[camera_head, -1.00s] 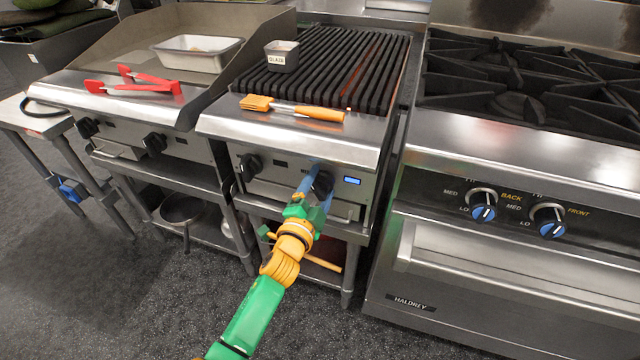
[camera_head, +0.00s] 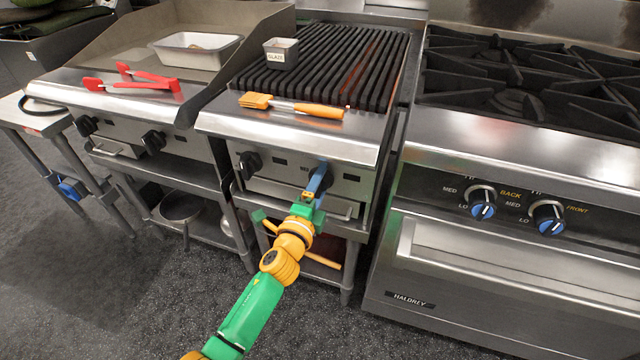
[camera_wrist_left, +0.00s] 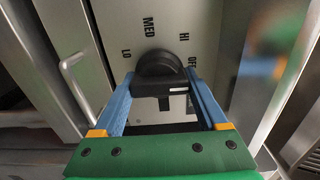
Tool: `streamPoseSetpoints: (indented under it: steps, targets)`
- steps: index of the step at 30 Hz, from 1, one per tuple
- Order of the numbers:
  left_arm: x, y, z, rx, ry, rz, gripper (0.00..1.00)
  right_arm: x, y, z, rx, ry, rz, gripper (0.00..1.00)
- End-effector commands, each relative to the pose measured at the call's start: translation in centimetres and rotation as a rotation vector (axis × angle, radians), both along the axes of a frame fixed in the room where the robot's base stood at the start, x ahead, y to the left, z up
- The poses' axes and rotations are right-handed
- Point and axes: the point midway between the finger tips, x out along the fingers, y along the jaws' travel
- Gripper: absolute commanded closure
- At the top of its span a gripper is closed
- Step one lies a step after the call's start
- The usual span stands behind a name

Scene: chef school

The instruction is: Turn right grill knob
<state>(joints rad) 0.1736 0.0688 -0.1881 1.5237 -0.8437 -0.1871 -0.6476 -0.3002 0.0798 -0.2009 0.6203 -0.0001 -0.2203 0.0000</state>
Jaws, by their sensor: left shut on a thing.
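The right grill knob (camera_head: 328,181) is on the front panel of the charbroiler, mostly hidden behind my left gripper in the head view. In the left wrist view the black knob (camera_wrist_left: 158,68) sits on a steel panel with LO, MED, HI and a partly hidden label around it. My left gripper (camera_head: 319,178) has its blue fingers on both sides of the knob and is shut on it; the fingers also show in the left wrist view (camera_wrist_left: 160,82). The left grill knob (camera_head: 250,164) is free. My right gripper is not in view.
An orange-handled brush (camera_head: 292,106) lies on the grill's front ledge, and a glaze cup (camera_head: 281,55) stands on the grates. Red tongs (camera_head: 135,82) and a white tray (camera_head: 196,48) are on the griddle at left. A stove (camera_head: 470,260) with blue-faced knobs stands close at right.

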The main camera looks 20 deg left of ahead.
Motion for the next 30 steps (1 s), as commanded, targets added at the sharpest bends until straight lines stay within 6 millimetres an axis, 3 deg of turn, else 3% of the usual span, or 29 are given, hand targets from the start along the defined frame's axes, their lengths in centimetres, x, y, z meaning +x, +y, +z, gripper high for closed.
streamPoseSetpoints:
  steps: [11,12,14,15,23,30]
  targets:
    - [0.0,0.0,-0.1,0.005,0.003,0.001,0.81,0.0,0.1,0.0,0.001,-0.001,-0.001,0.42]
    - [0.0,0.0,-0.1,0.005,0.003,0.001,0.2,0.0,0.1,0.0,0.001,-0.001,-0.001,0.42]
    - [0.0,0.0,-0.1,0.005,0.003,0.001,0.03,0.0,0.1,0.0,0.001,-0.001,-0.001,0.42]
    - [0.0,0.0,-0.1,0.004,0.003,0.001,0.0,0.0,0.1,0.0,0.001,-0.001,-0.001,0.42]
    - [-0.5,0.0,0.0,0.004,0.002,0.0,0.0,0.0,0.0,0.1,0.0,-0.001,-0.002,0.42]
    - [-4.7,0.2,-0.1,0.003,0.004,0.0,0.0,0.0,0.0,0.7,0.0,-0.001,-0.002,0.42]
